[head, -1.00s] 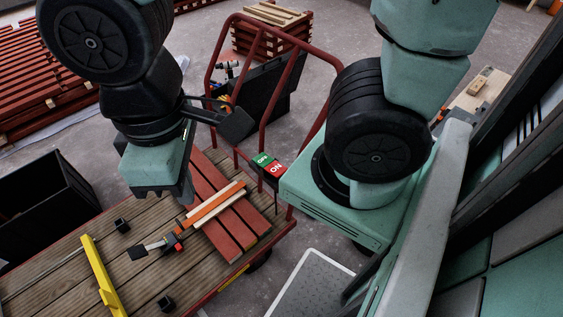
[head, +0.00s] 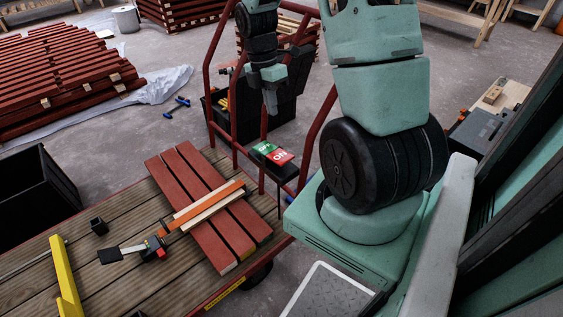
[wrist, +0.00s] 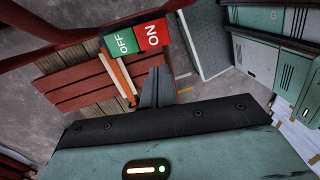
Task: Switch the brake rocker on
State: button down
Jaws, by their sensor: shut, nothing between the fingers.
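The brake rocker (head: 272,153) sits on a dark box on the red rail of the cart. It has a green OFF half on the left and a red ON half on the right; which half is pressed in I cannot tell. In the wrist view the rocker (wrist: 137,40) shows its OFF and ON lettering, above and left of the fingers. My gripper (head: 271,110) is shut and empty, pointing down just above and behind the rocker in the head view, apart from it. Its closed fingers also show in the wrist view (wrist: 157,75).
The cart's wooden deck (head: 120,215) carries red battens (head: 205,205), an orange clamp (head: 200,208) and a yellow level (head: 66,280). The red tubular rail (head: 213,100) rises around the rocker.

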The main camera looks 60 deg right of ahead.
aim_at(284, 158)
jog(key=shift+s+d+f, duration=0.15)
jog(key=shift+d+f, duration=0.05)
jog(key=shift+d, duration=0.3)
jog(key=b+x, duration=0.4)
jog(key=x, duration=1)
jog(key=shift+s+a, duration=0.1)
